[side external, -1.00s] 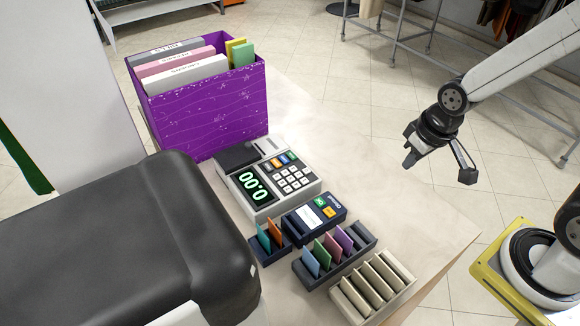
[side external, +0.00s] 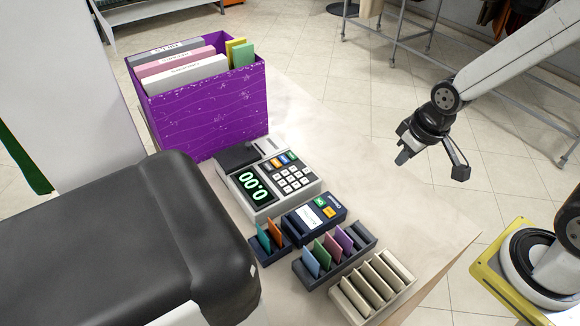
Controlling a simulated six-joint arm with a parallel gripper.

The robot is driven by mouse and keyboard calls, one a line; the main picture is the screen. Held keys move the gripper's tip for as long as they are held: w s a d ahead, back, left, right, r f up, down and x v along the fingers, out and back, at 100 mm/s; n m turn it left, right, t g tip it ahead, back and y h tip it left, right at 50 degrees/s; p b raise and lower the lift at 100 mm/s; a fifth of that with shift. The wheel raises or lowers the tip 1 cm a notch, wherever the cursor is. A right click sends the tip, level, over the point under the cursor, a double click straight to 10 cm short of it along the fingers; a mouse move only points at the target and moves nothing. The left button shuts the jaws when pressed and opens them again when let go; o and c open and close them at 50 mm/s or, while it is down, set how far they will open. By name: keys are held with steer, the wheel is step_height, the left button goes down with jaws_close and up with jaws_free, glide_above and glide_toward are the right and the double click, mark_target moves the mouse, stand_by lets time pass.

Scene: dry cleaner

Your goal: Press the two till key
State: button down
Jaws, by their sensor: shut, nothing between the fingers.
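The till (side external: 268,187) is a pale box on the counter with a dark display reading 0.00 (side external: 252,188). Its keypad (side external: 291,180) has several small white keys and a row of coloured keys above them. The numbers on the keys are too small to read, so I cannot tell which is the two key. My gripper (side external: 430,163) is above the right side of the counter, up and to the right of the till and apart from it. It holds nothing.
A purple file box (side external: 205,112) stands behind the till. A dark card terminal (side external: 314,214), a small holder with tags (side external: 270,238), a tag rack (side external: 335,252) and a cream slotted tray (side external: 373,288) sit in front. A black padded board (side external: 130,235) fills the left. The counter right of the till is clear.

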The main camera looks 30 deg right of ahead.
steer(key=w+a+f+n+t, duration=0.25)
steer(key=w+n, duration=0.25)
steer(key=w, duration=0.5)
steer(key=n+t+y, duration=0.2)
steer(key=n+t, duration=0.2)
steer(key=n, duration=0.2)
glide_above(295, 171)
steer(key=s, duration=0.2)
steer(key=shift+g, duration=0.25)
steer(key=shift+s+d+f, duration=0.1)
steer(key=shift+f, duration=0.9)
steer(key=shift+s+d+f, duration=0.1)
steer(key=shift+f, duration=0.9)
steer(key=shift+f, duration=0.1)
steer(key=shift+f, duration=4.3)
steer(key=shift+f, duration=0.75)
steer(key=shift+r, duration=0.75)
steer(key=shift+r, duration=0.1)
